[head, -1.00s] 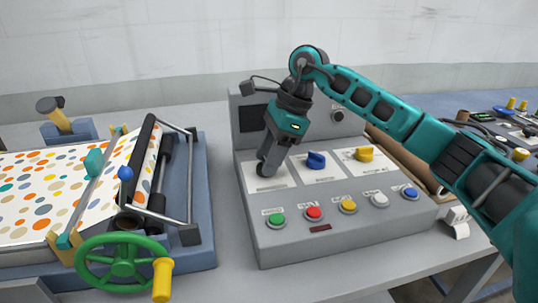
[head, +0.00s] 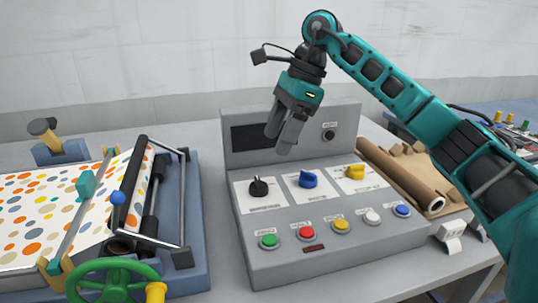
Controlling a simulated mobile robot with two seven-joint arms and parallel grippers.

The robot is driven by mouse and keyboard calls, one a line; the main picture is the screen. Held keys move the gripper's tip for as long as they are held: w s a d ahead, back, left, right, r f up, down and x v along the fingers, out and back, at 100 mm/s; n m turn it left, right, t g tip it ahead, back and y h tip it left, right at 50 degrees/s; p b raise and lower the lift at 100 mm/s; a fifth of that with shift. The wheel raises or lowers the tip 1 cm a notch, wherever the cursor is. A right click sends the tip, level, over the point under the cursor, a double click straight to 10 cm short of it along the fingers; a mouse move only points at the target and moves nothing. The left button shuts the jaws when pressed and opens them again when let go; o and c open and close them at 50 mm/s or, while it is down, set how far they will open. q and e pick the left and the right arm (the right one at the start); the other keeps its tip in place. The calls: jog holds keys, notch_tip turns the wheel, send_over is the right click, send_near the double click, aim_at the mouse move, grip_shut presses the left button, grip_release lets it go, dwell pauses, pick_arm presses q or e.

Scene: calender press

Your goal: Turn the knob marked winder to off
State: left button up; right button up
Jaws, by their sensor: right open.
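A grey control console (head: 345,254) stands on the bench with three knobs on white plates: a black knob (head: 258,188) at left, a blue knob (head: 307,180) in the middle and a yellow knob (head: 355,172) at right. The plate lettering is too small to read, so I cannot tell which is marked winder. My right gripper (head: 278,143) is open and empty, in the air above the black and blue knobs and apart from them, in front of the dark screen. My left gripper is not in view.
Several coloured push buttons (head: 341,226) line the console's lower front. A calender press with a spotted sheet (head: 35,210) and a green handwheel (head: 112,285) stands at left.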

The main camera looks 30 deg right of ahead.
jog(key=shift+v, duration=1.55)
jog(key=shift+f, duration=0.15)
